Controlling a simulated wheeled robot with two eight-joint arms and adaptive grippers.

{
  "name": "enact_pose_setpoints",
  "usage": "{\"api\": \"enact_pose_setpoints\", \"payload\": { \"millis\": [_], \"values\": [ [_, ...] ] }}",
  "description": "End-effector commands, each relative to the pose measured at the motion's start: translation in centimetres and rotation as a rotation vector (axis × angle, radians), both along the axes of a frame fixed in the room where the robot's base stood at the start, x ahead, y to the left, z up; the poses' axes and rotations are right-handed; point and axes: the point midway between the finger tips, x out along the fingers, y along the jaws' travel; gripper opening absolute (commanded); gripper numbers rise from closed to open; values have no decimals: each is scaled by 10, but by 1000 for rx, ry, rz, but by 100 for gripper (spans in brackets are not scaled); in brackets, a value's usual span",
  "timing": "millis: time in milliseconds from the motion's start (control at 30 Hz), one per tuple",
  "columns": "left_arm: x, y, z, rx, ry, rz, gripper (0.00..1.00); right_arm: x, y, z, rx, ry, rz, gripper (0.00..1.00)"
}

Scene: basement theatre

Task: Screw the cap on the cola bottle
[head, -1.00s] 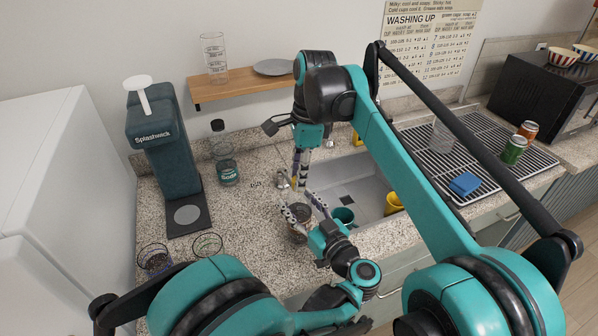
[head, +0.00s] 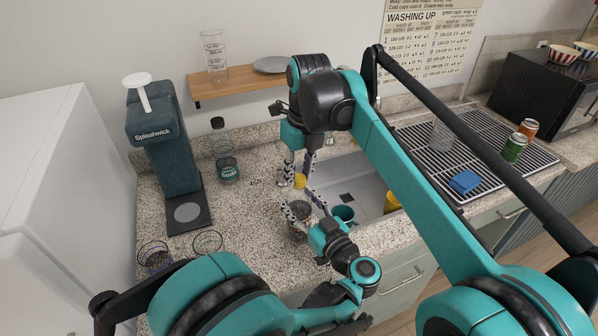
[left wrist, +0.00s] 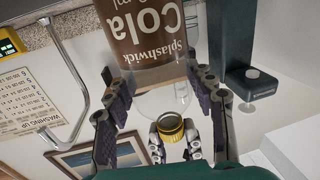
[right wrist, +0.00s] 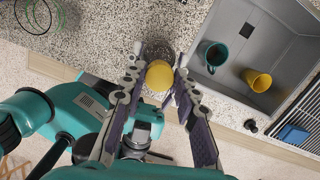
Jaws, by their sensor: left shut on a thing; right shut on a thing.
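The cola bottle (left wrist: 150,35) has a brown Splashwick Cola label and a clear upper part. It appears upside down in the left wrist view, because of that camera's angle. My left gripper (head: 302,209) is shut around the bottle at the counter's front. My right gripper (head: 300,174) comes from above and is shut on the yellow cap (head: 300,181). The cap (right wrist: 159,77) sits between its fingertips in the right wrist view and hides the bottle mouth. The cap (left wrist: 171,128) also shows near the bottle's clear neck; I cannot tell whether they touch.
The sink (right wrist: 250,55) holds a teal mug (head: 343,214) and a yellow cup (head: 393,203). A soda bottle (head: 227,168), the Splashwick dispenser (head: 165,150) and two glasses stand left. A drying rack (head: 480,150) with cans is at right.

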Motion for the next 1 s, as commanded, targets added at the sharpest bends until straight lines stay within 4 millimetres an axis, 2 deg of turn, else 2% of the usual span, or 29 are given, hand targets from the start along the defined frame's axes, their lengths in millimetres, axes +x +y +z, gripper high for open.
{"api": "enact_pose_setpoints", "payload": {
  "millis": [100,133,200,533,800,1000],
  "values": [
    [0,0,0,-1,1,0,0,0,0,0,0,-1,1,21],
    [0,0,0,-1,1,0,0,0,0,0,0,-1,1,35],
    [0,0,0,-1,1,0,0,0,0,0,0,-1,1,50],
    [0,0,0,-1,1,0,0,0,0,3,1,0,2,50],
    [0,0,0,-1,1,0,0,0,0,37,1,0,3,50],
    [0,0,0,0,0,0,0,0,0,45,1,0,3,50]
  ]
}}
